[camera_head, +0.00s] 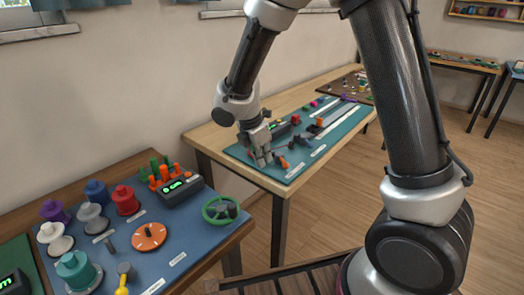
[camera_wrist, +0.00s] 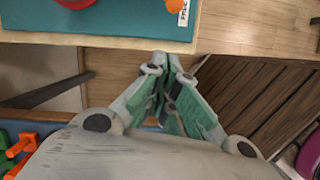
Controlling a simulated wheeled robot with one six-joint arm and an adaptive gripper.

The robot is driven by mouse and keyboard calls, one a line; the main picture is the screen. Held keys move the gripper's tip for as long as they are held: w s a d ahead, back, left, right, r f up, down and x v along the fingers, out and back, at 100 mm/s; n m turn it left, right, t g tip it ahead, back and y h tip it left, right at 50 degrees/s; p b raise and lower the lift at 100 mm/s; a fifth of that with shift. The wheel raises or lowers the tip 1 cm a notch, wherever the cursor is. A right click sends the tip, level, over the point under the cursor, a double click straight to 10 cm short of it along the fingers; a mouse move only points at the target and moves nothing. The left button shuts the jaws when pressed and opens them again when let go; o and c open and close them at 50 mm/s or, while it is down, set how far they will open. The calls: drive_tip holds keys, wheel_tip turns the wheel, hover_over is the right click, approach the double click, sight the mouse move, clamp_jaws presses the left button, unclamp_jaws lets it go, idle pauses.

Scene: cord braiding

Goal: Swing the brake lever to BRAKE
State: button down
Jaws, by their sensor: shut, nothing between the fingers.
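A small orange part (camera_head: 283,162), which may be the brake lever's handle, shows at the near end of the teal board, just right of my fingertips. An orange knob (camera_wrist: 175,5) is cut off at the top edge of the wrist view, beside a white label that is hard to read. The lever's arm and its angle cannot be made out. My gripper (camera_head: 265,160) points down near that end of the board, with its fingers shut and empty. In the wrist view my gripper's fingertips (camera_wrist: 166,62) meet just short of the table edge, apart from the orange knob.
The teal board (camera_head: 245,156) lies on a wooden table (camera_head: 205,137), with several small parts and pale strips on it. A nearer table holds a blue board (camera_head: 195,247) with spools, pegs, a green wheel (camera_head: 221,210) and a yellow-handled part (camera_head: 122,289). Floor shows between the tables.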

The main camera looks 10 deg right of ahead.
drive_tip(key=d+f, duration=0.1)
drive_tip(key=w+d+f, duration=0.1)
drive_tip(key=f, duration=0.1)
drive_tip(key=d+f, duration=0.2)
drive_tip(key=shift+w, duration=0.35)
drive_tip(key=shift+w+d+f, duration=0.15)
drive_tip(key=shift+w+d, duration=0.05)
drive_tip(key=shift+d, duration=0.25)
drive_tip(key=shift+d, duration=0.1)
drive_tip(key=shift+s+d+n, duration=0.1)
drive_tip(key=shift+d+n, duration=0.05)
drive_tip(key=shift+n, duration=0.25)
